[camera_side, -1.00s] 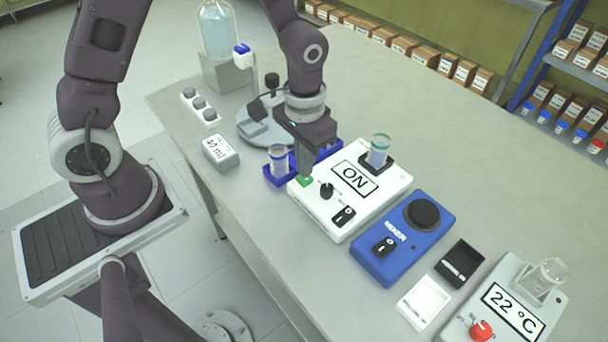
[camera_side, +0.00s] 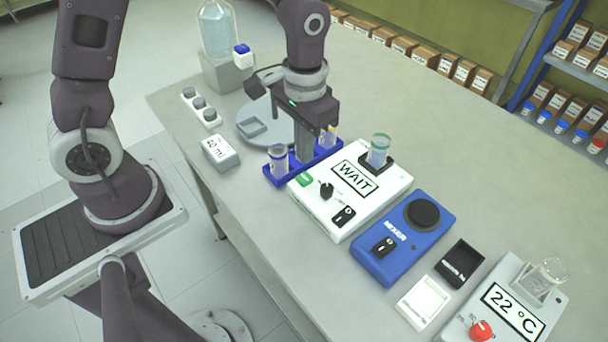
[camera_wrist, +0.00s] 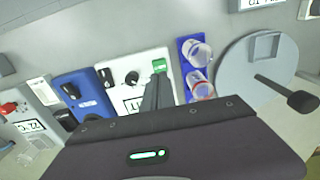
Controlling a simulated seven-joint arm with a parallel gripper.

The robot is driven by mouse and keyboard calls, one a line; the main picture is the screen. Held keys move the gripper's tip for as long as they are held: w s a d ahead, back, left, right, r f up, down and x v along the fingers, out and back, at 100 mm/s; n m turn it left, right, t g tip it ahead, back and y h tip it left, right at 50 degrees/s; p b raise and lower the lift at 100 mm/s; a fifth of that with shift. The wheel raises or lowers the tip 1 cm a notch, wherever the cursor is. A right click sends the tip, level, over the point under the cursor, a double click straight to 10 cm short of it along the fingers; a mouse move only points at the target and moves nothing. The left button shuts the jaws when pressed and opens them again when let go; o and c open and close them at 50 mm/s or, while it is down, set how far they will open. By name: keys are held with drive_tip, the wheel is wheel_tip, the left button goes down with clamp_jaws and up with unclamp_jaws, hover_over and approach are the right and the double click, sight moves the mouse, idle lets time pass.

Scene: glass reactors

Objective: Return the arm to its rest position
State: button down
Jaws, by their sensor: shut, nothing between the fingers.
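My gripper (camera_side: 306,152) is shut and empty, pointing down above the blue rack in the side view. In the wrist view, its closed fingers (camera_wrist: 157,97) show over the white device with the green button. The white device (camera_side: 384,195) reads WAIT and has a green button (camera_side: 305,180), a black knob and a black switch. A glass vessel (camera_side: 379,149) with a greenish rim stands in its holder at the back. The blue rack (camera_side: 269,174) holds two clear vessels, one at the front (camera_side: 279,160) and one behind the gripper, partly hidden.
A blue mixer (camera_side: 392,258), black and white trays (camera_side: 424,303) and a 22 °C device (camera_side: 513,309) stand to the right. A 40 ml box (camera_side: 221,153), a round grey plate (camera_side: 249,136) and a large bottle (camera_side: 217,30) stand left and behind. The table front is clear.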

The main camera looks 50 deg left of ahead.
drive_tip(key=shift+r, duration=0.7)
drive_tip(key=s+a+r+t, duration=0.4)
drive_tip(key=s+r+t, duration=0.1)
drive_tip(key=s+r, duration=1)
drive_tip(key=shift+s+r+t, duration=0.3)
drive_tip(key=shift+s+r, duration=0.05)
drive_tip(key=shift+r, duration=0.25)
idle(1.8)
